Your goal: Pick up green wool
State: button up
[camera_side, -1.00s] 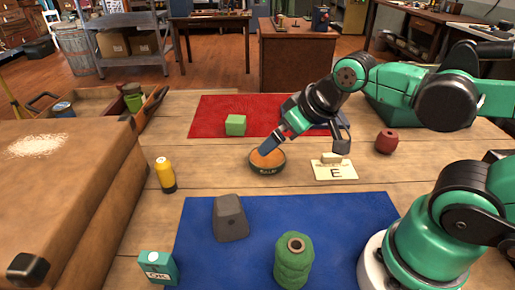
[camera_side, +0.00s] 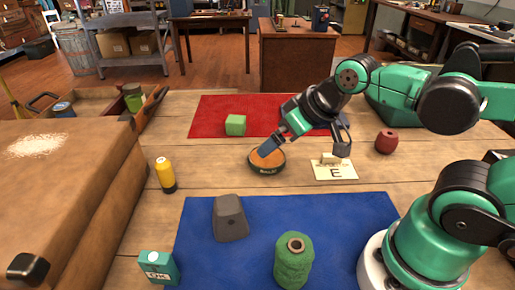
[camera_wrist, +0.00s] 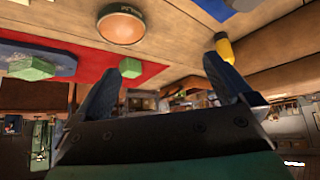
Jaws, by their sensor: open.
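The green wool (camera_side: 294,262) is a spool of green yarn with a brown core, standing upright on the blue mat (camera_side: 345,215) at the front of the table. My gripper (camera_side: 268,150) is well behind it, over the round dark bowl with an orange top (camera_side: 266,160) in the middle of the table. In the wrist view my gripper (camera_wrist: 170,75) has its two fingers spread wide with nothing between them. The bowl also shows in the wrist view (camera_wrist: 121,26). The green wool cannot be made out in the wrist view.
A grey weight (camera_side: 230,218) stands on the blue mat, left of the wool. A green box (camera_side: 158,267), yellow bottle (camera_side: 165,175), card marked E (camera_side: 335,172) and red spool (camera_side: 386,141) stand around. A green cube (camera_side: 235,125) is on the red mat (camera_side: 208,113).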

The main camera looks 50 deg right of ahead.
aim_at(295, 254)
jog(key=s+a+f+n+g, duration=0.1)
jog(key=s+a+n+g, duration=0.1)
jog(key=n, duration=0.6)
jog(key=s+a+f+n+g+y, duration=0.1)
jog(key=s+a+n+g, duration=0.2)
jog(key=n, duration=0.6)
jog(key=s+a+f+n+g, duration=0.1)
jog(key=s+a+n+g, duration=0.1)
jog(key=s+a+n, duration=0.3)
jog(key=shift+s+a+n+g, duration=0.1)
jog(key=shift+a+n+g, duration=0.1)
jog(key=shift+n, duration=0.65)
jog(key=shift+s+a+n+g, duration=0.1)
jog(key=shift+n+g, duration=0.1)
jog(key=shift+n, duration=1.55)
jog(key=shift+s+a+f, duration=0.15)
jog(key=shift+s+f, duration=0.05)
jog(key=shift+f, duration=0.75)
jog(key=shift+s+a+f, duration=0.15)
jog(key=shift+s+f, duration=0.1)
jog(key=shift+f, duration=0.65)
jog(key=shift+s+a+f, duration=0.15)
jog(key=shift+s+f, duration=0.05)
jog(key=shift+f, duration=0.75)
jog(key=shift+c, duration=0.2)
jog(key=c, duration=1.3)
jog(key=shift+r, duration=0.1)
